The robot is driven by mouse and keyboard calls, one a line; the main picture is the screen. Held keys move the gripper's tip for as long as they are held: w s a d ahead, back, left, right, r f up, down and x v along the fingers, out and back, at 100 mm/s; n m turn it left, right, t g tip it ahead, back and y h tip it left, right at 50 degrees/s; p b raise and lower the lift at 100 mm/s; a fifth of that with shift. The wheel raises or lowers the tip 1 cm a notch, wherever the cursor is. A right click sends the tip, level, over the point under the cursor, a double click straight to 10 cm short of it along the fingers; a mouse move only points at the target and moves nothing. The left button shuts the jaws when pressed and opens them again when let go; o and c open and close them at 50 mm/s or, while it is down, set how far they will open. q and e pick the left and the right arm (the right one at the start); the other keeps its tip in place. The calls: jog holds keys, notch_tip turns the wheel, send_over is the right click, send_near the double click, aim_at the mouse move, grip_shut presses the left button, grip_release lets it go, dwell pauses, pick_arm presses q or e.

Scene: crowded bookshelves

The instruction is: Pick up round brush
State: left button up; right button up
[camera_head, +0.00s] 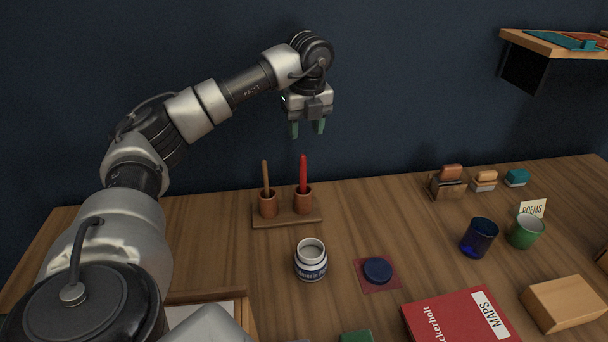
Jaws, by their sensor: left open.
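Two long-handled tools stand in brown cups on a small wooden stand (288,220) at the back of the table. One has a brown handle (265,174), the other a red handle (303,172). Their lower ends are hidden in the cups, so I cannot tell which is the round brush. My left gripper (307,130) is open and empty. It points down, and in the picture it appears above the red handle, apart from it. My right gripper is not in view.
A white labelled jar (311,260) stands in front of the stand. A round blue item (377,269) lies on a red square. A red book (459,318), a blue cup (479,238) and a green cup (525,232) are at right. A wall shelf (545,43) juts out at upper right.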

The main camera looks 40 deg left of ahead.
aim_at(303, 155)
pick_arm(q)
jog(key=f, duration=0.3)
jog(key=shift+s+f, duration=0.2)
jog(key=shift+f, duration=0.45)
jog(key=f, duration=0.1)
jog(key=f+p, duration=0.1)
jog(key=f, duration=0.1)
jog(key=f+p, duration=0.1)
jog(key=f, duration=0.1)
jog(key=shift+w+a, duration=0.1)
jog(key=shift+a, duration=0.2)
jog(key=shift+f, duration=0.35)
jog(key=shift+w, duration=0.1)
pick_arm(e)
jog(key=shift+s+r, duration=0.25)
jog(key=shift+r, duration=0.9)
pick_arm(q)
jog(key=shift+c, duration=0.5)
grip_shut()
